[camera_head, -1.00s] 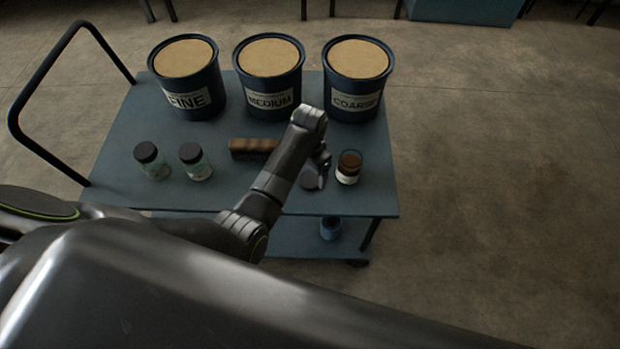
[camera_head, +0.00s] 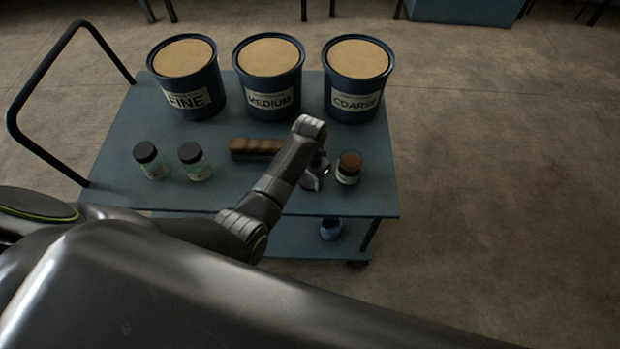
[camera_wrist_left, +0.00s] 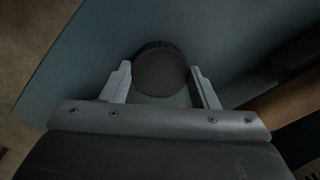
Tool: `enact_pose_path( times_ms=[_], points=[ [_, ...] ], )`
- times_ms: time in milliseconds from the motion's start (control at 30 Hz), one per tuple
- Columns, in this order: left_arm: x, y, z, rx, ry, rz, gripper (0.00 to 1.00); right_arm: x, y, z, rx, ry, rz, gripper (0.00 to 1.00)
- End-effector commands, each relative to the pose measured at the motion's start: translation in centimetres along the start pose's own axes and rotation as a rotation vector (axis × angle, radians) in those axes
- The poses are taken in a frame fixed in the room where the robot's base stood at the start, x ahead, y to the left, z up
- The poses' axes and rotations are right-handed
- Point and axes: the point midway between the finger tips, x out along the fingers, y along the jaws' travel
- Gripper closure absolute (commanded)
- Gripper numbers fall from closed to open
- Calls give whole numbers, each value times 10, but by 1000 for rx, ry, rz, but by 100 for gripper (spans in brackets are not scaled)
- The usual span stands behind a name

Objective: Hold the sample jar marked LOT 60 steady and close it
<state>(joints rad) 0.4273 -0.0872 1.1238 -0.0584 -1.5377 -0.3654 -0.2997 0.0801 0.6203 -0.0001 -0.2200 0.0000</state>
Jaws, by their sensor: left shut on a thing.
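A jar with brown contents (camera_head: 348,169) stands upright near the right end of the blue cart top. Its lettering is too small to read, and I see no dark cap on it. My left gripper (camera_head: 316,181) is low over the cart, just left of this jar. In the left wrist view, my left gripper (camera_wrist_left: 160,67) is shut on a round black lid (camera_wrist_left: 161,73), one finger on each side of it. In the head view the gripper mostly hides the lid. My right gripper is not in view.
Two black-capped jars (camera_head: 151,161) (camera_head: 195,162) stand on the cart top (camera_head: 120,195) at the left. A brown wooden block (camera_head: 255,148) lies behind my left forearm. Tubs marked FINE (camera_head: 186,97), MEDIUM (camera_head: 268,95) and COARSE (camera_head: 355,98) line the back.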

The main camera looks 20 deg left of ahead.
Motion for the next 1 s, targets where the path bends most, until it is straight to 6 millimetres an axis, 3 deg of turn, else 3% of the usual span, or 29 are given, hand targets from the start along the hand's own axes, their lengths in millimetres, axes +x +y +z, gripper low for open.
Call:
enact_pose_path(
  times_ms=[433,800,1000],
  points=[
    [-8,0,-1,0,2,0,67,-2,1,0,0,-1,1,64],
    [-74,0,-1,1,4,-1,67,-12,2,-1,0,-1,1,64],
    [-96,0,-1,1,1,0,67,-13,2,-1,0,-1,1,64]
  ],
)
